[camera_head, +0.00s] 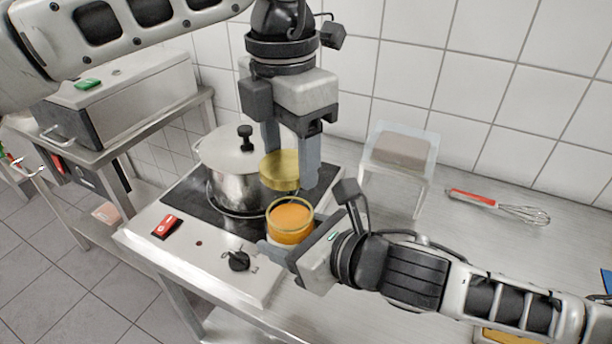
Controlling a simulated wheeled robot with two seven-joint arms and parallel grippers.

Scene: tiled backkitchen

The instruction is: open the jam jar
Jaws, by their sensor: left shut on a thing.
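The jam jar (290,222) shows orange jam through its open top, in front of the steel pot. My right gripper (280,243) comes in from the right and is shut on the jar low down; one finger shows along its near side and the other is hidden. The round yellow lid (277,174) is off the jar, slightly above and to the left of its mouth. My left gripper (290,168) points down and is shut on the lid, with a finger on either side.
The lidded pot (228,172) stands on the cooktop (178,207), close to the left of the lid.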

